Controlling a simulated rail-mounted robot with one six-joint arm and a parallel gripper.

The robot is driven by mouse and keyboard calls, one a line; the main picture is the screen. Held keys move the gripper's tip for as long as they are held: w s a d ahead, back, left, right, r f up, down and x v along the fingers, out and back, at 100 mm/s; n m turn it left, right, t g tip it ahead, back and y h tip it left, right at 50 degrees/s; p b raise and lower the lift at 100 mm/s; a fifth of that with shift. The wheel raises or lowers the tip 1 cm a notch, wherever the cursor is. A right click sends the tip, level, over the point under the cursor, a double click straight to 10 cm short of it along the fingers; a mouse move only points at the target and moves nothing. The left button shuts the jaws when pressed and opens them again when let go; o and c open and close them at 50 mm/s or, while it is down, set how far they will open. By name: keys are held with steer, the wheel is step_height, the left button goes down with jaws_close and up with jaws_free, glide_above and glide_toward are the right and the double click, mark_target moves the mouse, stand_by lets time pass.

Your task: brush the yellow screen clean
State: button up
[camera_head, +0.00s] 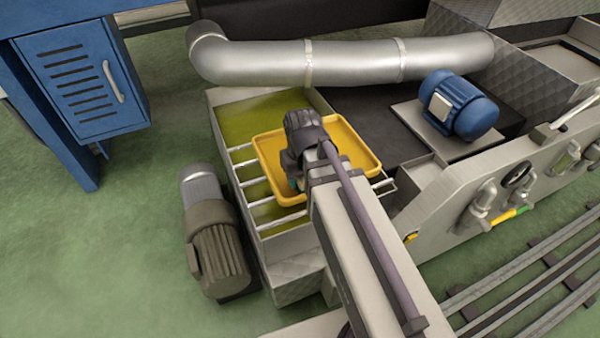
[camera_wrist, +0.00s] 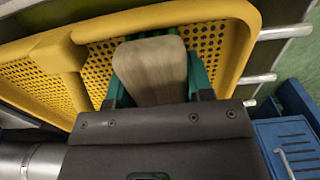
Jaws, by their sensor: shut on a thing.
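The yellow screen (camera_head: 358,147) is a shallow tray-like frame resting on metal bars over a metal tank. In the wrist view its perforated floor and thick yellow rim (camera_wrist: 150,17) fill the upper part. My gripper (camera_head: 297,183) is over the screen, and the arm hides part of it. In the wrist view my gripper (camera_wrist: 158,88) has its green fingers shut on a brush, whose pale wooden block (camera_wrist: 152,70) shows between them. The bristles are hidden, so I cannot tell whether they touch the screen.
Olive-green liquid (camera_head: 250,118) lies in the tank below the metal bars (camera_head: 280,220). A silver pipe (camera_head: 350,62) crosses behind. A blue motor (camera_head: 459,104) stands to the right, a grey-brown motor (camera_head: 215,235) to the left. A blue cabinet (camera_head: 80,78) is at the upper left.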

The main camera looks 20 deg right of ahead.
mark_target(281, 147)
steer(key=shift+w+a+f, duration=0.1)
steer(key=shift+w+a, duration=0.05)
steer(key=shift+w, duration=1.8)
steer(key=shift+w+a, duration=0.2)
steer(key=shift+w, duration=1.75)
steer(key=shift+w+a, duration=0.15)
steer(key=shift+w, duration=1.75)
steer(key=shift+w+a, duration=0.15)
steer(key=shift+w, duration=1.7)
step_height(281, 147, up, 6)
steer(key=p, duration=0.5)
steer(key=shift+p, duration=0.4)
